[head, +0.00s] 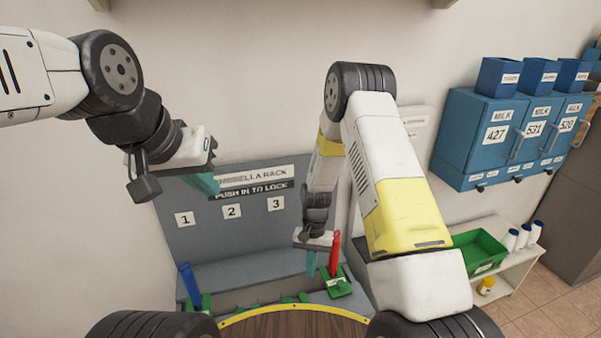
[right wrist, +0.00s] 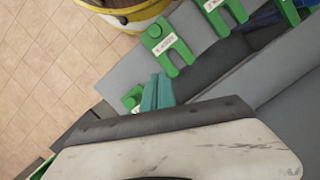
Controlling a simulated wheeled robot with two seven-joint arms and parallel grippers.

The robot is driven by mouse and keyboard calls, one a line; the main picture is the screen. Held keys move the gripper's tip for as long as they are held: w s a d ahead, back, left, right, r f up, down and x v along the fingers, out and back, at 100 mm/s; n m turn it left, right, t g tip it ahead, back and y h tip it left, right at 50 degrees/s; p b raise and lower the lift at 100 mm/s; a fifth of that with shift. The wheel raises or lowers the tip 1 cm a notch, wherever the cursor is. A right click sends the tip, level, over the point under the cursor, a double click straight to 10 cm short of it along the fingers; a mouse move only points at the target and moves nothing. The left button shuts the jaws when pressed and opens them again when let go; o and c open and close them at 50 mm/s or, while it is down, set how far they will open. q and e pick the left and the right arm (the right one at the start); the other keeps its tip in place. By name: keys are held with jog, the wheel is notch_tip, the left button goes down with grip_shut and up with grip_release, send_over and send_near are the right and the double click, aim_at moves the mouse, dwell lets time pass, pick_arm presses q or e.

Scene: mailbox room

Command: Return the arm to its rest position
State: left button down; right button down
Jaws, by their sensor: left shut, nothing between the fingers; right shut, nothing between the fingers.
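My right gripper (head: 311,263) has its teal fingers closed and empty. It hangs just left of a red handle (head: 334,255) standing in a green holder (head: 338,286) of the umbrella rack (head: 230,236). I cannot tell whether they touch. In the right wrist view the closed fingers (right wrist: 157,92) show beside green labelled holders (right wrist: 170,48). My left gripper (head: 206,183) is raised at the left in front of the rack's back panel, with nothing visible in it. A blue handle (head: 190,284) stands at the rack's left end.
Blue mailboxes (head: 487,134) with small blue bins on top hang on the right wall. Below them a white shelf (head: 515,270) holds a green tray (head: 478,251), white bottles (head: 523,237) and a yellow jar (head: 487,286). Tiled floor (head: 560,305) is open at lower right.

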jog(key=s+d+r+n+t+y, duration=0.1)
jog(key=d+r+t, duration=0.1)
jog(key=r, duration=1.3)
jog(key=s+d+r+t, duration=0.1)
jog(key=d+r+t, duration=0.15)
jog(key=r, duration=1.15)
jog(key=s+d+r+n+t, duration=0.1)
jog(key=s+d+r+t, duration=0.1)
jog(key=s+r, duration=0.5)
jog(key=s+d+r+n+t, duration=0.1)
jog(key=s+d+r+t, duration=0.1)
jog(key=s+r, duration=0.5)
jog(key=shift+s+d+y, duration=0.3)
jog(key=shift+s, duration=0.5)
